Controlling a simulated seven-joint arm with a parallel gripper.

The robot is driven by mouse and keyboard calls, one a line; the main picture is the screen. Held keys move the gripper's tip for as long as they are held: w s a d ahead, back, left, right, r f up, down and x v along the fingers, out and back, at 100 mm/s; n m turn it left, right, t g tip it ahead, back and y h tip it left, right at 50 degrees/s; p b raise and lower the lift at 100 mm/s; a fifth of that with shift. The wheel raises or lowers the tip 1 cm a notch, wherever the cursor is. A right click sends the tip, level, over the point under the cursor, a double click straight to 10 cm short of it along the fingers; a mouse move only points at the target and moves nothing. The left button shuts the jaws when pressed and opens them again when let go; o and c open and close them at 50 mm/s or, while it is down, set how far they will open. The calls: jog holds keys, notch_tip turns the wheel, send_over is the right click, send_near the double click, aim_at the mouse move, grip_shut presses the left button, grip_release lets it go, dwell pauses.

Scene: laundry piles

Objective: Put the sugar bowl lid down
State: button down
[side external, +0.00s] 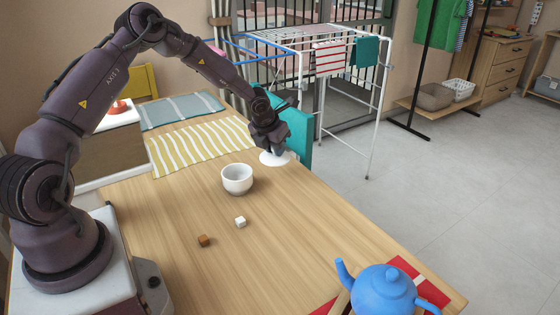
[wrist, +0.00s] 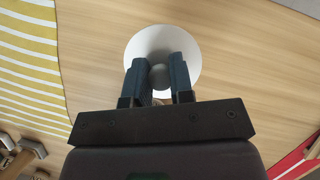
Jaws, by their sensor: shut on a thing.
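The sugar bowl lid is a white round disc (side external: 274,158) at the far right side of the table. My gripper (side external: 270,148) is above it, pointing down. In the wrist view the lid (wrist: 162,45) lies under my fingers, and my gripper (wrist: 160,75) is shut on its grey knob. The lid looks level and on or very close to the tabletop; I cannot tell if it touches. The white sugar bowl (side external: 237,179) stands uncovered on the table, to the left of and nearer than the lid.
A white cube (side external: 240,222) and a brown cube (side external: 204,240) lie in front of the bowl. A blue teapot (side external: 382,290) stands at the near right by a red cloth (side external: 425,285). A yellow-striped cloth (side external: 200,145) lies at the left. A teal chair (side external: 298,130) stands beyond the lid.

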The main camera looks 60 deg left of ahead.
aim_at(280, 172)
jog(key=w+f, duration=0.1)
jog(key=w+a+f, duration=0.1)
jog(key=shift+f, duration=0.35)
jog(key=shift+w+f, duration=0.15)
jog(key=shift+f, duration=1.45)
jog(key=shift+f, duration=0.1)
jog(key=c, duration=1)
grip_release()
jog(key=shift+f, duration=0.1)
